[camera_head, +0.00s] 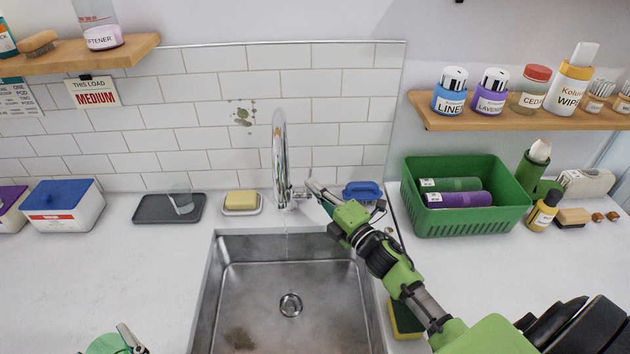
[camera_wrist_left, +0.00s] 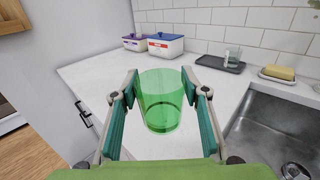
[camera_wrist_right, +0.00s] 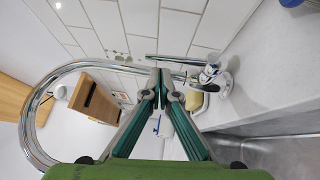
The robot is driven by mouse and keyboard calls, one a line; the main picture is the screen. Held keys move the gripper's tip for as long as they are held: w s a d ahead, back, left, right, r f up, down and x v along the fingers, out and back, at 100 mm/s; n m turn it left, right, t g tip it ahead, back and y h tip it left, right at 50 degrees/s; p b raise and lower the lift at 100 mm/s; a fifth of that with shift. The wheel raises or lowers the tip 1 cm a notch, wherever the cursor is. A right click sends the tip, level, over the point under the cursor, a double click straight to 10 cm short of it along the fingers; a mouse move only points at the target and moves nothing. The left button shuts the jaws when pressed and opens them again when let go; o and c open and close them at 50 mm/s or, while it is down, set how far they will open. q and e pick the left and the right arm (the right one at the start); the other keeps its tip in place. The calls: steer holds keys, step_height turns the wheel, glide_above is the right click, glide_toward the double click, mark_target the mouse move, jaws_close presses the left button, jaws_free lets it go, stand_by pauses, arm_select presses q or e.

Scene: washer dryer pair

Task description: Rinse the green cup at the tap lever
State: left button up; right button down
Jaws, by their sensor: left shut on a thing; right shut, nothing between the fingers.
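The green cup (camera_wrist_left: 160,102) is translucent and sits between the fingers of my left gripper (camera_wrist_left: 160,84), which is shut on it. In the head view the cup (camera_head: 104,345) is partly cut off at the bottom left, over the counter and left of the sink. The chrome tap (camera_head: 279,160) stands behind the sink (camera_head: 260,290), and a faint thin stream shows below its spout. My right gripper (camera_head: 312,189) is shut and empty beside the tap lever (camera_head: 299,192). In the right wrist view the lever (camera_wrist_right: 180,61) passes close to the fingertips; I cannot tell whether they touch.
A grey tray (camera_head: 150,209) with a clear glass (camera_head: 181,200) and a yellow soap (camera_head: 241,200) lie left of the tap. A blue brush (camera_head: 362,190) is right of it. A green basket (camera_head: 466,222) stands right. A sponge (camera_head: 404,318) lies by the sink's right edge.

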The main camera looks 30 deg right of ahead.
arm_select(q)
steer(key=shift+r, duration=0.15)
arm_select(e)
steer(key=shift+w+d, duration=0.25)
steer(key=shift+w, duration=0.1)
arm_select(q)
steer(key=shift+f+b, duration=0.5)
steer(key=shift+f, duration=0.05)
steer(key=shift+s+r, duration=0.1)
arm_select(e)
steer(key=shift+w+d+r, duration=0.5)
steer(key=shift+w+d, duration=0.1)
steer(key=shift+w, duration=0.2)
